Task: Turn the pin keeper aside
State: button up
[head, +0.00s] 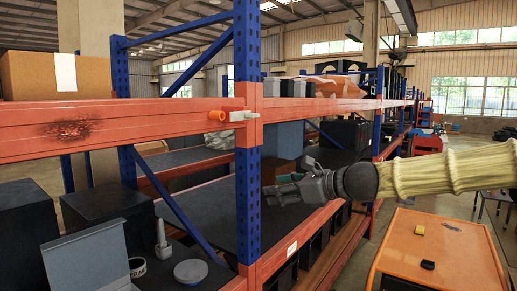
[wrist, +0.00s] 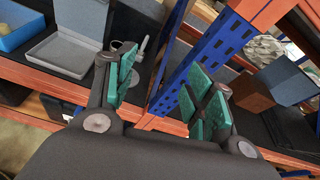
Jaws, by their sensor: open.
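A small pale grey fitting, which looks like the pin keeper (head: 243,115), sits at the joint of the blue upright (head: 248,180) and the upper orange beam in the head view. A short orange pin (head: 217,115) sticks out to its left. My gripper (head: 283,190) is right of the upright and lower than the fitting, apart from it. In the wrist view my gripper (wrist: 163,85) has its green-padded fingers spread with nothing between them. The upright (wrist: 200,62) crosses behind the fingers. I cannot make out the keeper in the wrist view.
The lower shelf holds an open grey box (head: 95,258), a tape roll (head: 138,267), a small bottle (head: 162,240) and dark boxes. A cardboard box (head: 55,75) stands on the upper beam's level. An orange-topped table (head: 440,255) stands at right. Open aisle floor lies beyond.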

aim_at(256, 116)
notch_tip(256, 116, up, 19)
jog(key=s+d+m+t+y+p, duration=0.1)
jog(key=s+d+m+y, duration=0.1)
jog(key=d+y, duration=0.1)
jog(key=shift+p+x, duration=0.45)
jog(key=shift+x, duration=5.1)
jog(key=shift+s+r, duration=0.1)
